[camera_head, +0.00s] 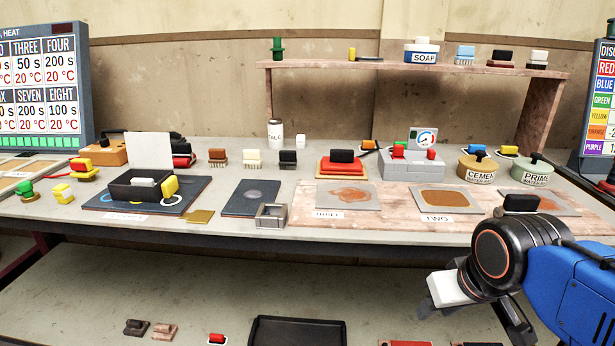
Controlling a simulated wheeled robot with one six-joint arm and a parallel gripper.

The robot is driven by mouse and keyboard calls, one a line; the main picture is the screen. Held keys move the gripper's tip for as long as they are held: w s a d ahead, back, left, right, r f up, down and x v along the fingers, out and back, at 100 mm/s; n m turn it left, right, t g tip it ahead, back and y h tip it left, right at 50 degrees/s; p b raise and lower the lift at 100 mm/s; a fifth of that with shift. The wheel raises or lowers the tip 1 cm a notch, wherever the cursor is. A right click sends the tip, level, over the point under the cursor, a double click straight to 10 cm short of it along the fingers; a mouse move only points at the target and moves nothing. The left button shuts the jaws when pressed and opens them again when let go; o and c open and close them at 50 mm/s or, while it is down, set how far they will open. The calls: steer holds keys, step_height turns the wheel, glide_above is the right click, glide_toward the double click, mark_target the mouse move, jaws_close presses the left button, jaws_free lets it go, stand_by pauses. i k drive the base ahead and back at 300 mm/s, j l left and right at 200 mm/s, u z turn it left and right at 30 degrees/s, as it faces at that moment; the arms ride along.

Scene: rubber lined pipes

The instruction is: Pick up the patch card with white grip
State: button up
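A white block (144,182) shows inside a small black tray (125,191) on the left of the bench; it may be a white grip, but the tray wall hides what lies under it. I cannot make out for sure which thing is the patch card. My gripper (455,292) is at the lower right, in front of the bench edge and well away from the tray. A white block-like part shows at its end. I cannot tell whether that is held or part of the gripper, nor whether the fingers are open.
A yellow block (170,187) stands at the tray's right side on a dark mat (101,200). A small metal frame (271,216) and flat boards lie along the front. Brushes, a white bottle (275,133) and lidded pots stand behind. A raised shelf (420,68) spans the back.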

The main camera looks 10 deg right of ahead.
mark_target(145, 182)
steer(key=i+j+u, duration=0.1)
steer(key=j+u, duration=0.35)
steer(key=i+j+u, duration=0.15)
steer(key=u, duration=0.35)
